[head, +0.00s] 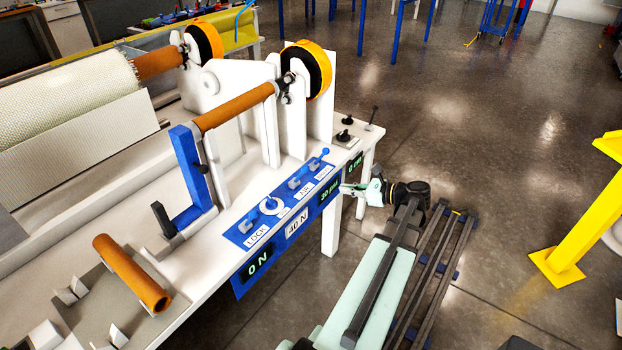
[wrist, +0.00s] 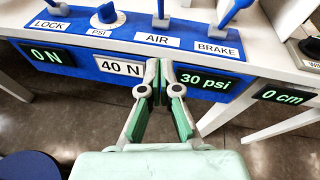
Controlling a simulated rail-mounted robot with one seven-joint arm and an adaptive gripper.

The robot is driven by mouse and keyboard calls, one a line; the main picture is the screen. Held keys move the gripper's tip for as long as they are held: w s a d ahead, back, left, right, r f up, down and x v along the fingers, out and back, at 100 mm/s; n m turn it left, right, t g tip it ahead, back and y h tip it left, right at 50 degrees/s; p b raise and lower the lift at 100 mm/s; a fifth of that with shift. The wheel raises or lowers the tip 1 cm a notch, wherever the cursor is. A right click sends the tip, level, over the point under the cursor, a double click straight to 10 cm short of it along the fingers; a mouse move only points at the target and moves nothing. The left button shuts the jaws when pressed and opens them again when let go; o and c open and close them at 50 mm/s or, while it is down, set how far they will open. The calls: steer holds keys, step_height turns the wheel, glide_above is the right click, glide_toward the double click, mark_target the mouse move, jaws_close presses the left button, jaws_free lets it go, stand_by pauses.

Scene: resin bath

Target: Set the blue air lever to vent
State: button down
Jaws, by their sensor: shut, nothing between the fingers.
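The blue air lever (wrist: 161,9) stands on a small grey base behind the AIR label (wrist: 158,40) in the wrist view; its top is cut off by the frame edge. In the head view the air lever (head: 293,184) is small, and its exact setting cannot be read. My gripper (wrist: 160,72) is shut and empty, in front of the panel's front face, between the 40 N and 30 psi displays. It is apart from the air lever, which is beyond the fingertips. In the head view my gripper (head: 345,188) is at the panel's right front side.
The blue panel (wrist: 80,62) also carries a lock lever (wrist: 60,6), a PSI knob (wrist: 105,13) and a brake lever (wrist: 235,9) on either side. The display (wrist: 204,82) reads 30 psi. An orange-brown roller (head: 235,106) and blue arm (head: 188,165) stand behind the panel.

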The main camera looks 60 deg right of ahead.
steer(key=shift+s+d+r, duration=0.1)
steer(key=shift+r, duration=0.05)
steer(key=p, duration=0.2)
glide_toward(300, 175)
steer(key=w+f, duration=0.4)
steer(key=w, duration=0.1)
steer(key=shift+w+r+p, duration=0.3)
steer(key=shift+w+r, duration=0.1)
steer(key=shift+w, duration=0.05)
steer(key=shift+r, duration=0.15)
